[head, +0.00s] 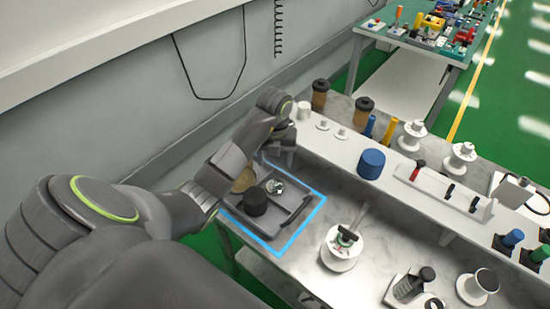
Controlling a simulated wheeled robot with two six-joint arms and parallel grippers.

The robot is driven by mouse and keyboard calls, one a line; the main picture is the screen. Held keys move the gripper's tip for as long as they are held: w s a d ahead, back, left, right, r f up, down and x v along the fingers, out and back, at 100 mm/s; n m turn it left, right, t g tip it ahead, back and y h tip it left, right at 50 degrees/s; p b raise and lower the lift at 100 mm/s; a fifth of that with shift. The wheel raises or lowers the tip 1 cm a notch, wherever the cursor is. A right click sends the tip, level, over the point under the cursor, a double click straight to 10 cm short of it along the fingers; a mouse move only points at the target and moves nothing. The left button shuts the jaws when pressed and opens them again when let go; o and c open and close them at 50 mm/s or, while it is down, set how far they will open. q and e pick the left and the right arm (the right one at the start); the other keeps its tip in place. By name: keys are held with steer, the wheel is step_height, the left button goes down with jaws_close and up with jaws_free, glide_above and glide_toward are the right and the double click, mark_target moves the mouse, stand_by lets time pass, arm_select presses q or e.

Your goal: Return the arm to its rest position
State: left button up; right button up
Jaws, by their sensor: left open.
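My left arm (110,205) comes in from the left and reaches over the back left of the bench. Its wrist bends over the far side of a dark grey tray (287,228). My left gripper (284,140) is at the arm's far end, small and partly covered by the wrist. It is open, and I see nothing held in it. The tray holds a black cylinder (255,201), a small shiny metal part (274,186) and a tan round piece (243,180) partly hidden by the arm. My right gripper is out of view.
A blue outline (303,231) surrounds the tray. A raised white shelf (335,150) carries a blue cylinder (371,163) and several spools and pegs. A white round holder (340,249) stands right of the tray. A wall (110,110) runs along the left.

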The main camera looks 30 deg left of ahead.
arm_select(q)
steer(key=shift+r, duration=0.3)
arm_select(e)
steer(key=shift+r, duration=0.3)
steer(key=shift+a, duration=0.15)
arm_select(q)
steer(key=shift+d+f, duration=0.1)
